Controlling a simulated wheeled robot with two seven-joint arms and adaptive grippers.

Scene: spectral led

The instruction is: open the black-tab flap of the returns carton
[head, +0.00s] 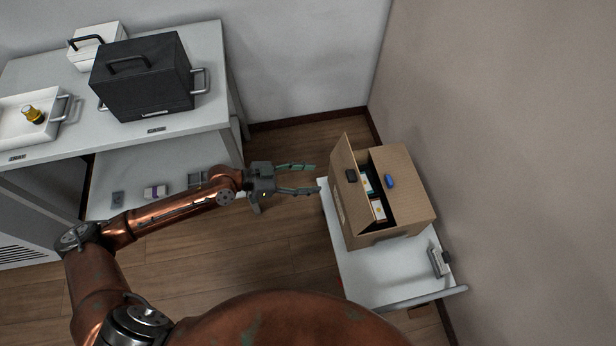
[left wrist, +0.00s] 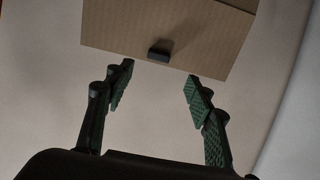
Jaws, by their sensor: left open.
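The brown returns carton (head: 418,196) stands on a white surface at the right in the head view. Its black-tab flap (head: 346,158) is on the left side and stands tilted up, with the black tab (head: 350,175) on it. The blue tab (head: 389,181) sits on the carton's other, flatter flap. Small packages (head: 379,209) show in the gap between. My left gripper (head: 305,179) is open and empty, just left of the carton and apart from it. In the left wrist view the black tab (left wrist: 160,50) shows beyond and between the open fingertips (left wrist: 160,80). My right gripper is not in view.
The white surface (head: 385,280) under the carton has a metal handle (head: 440,262) at its right. A wall is close behind the carton. A grey table (head: 215,60) at the left holds a black case (head: 145,85) and a white tray (head: 50,130). Wood floor (head: 270,240) lies between.

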